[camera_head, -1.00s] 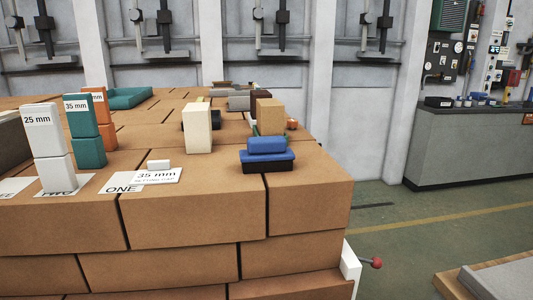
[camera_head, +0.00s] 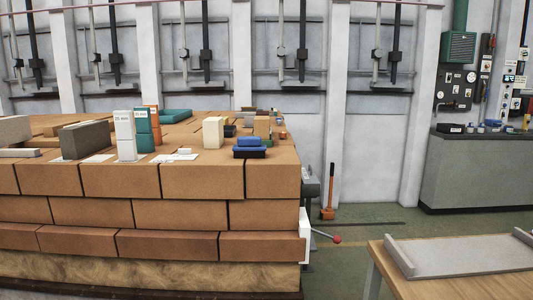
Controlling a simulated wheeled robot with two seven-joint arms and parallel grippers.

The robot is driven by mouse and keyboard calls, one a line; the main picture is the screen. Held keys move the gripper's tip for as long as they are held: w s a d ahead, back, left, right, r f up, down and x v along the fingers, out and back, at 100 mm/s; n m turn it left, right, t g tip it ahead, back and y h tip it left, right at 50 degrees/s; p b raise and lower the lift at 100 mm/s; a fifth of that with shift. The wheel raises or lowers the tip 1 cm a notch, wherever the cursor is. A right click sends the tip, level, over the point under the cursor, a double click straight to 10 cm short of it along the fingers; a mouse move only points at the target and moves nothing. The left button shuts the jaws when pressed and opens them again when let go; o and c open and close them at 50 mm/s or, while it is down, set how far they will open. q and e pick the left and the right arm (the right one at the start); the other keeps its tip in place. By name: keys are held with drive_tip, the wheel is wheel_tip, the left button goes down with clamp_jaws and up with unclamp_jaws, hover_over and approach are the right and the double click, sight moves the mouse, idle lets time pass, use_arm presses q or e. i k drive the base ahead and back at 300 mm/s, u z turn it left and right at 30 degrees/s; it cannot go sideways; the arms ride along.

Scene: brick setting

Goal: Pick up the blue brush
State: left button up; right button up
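The blue brush (camera_head: 249,143) lies near the front right corner of the brick-topped stack (camera_head: 203,181). It has a blue upper part and a dark lower part, and nothing touches it from above. Neither of my grippers is in the head view, so their state does not show.
A cream block (camera_head: 213,133) stands left of the brush, and a tan block (camera_head: 262,127) stands behind it. White and teal gauge blocks (camera_head: 125,137) stand further left. A wooden table with a grey tray (camera_head: 460,256) is at the lower right. Green floor lies between.

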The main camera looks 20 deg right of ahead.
sight(248, 147)
drive_tip(key=z, duration=0.55)
drive_tip(key=i, duration=0.75)
drive_tip(key=z, duration=0.35)
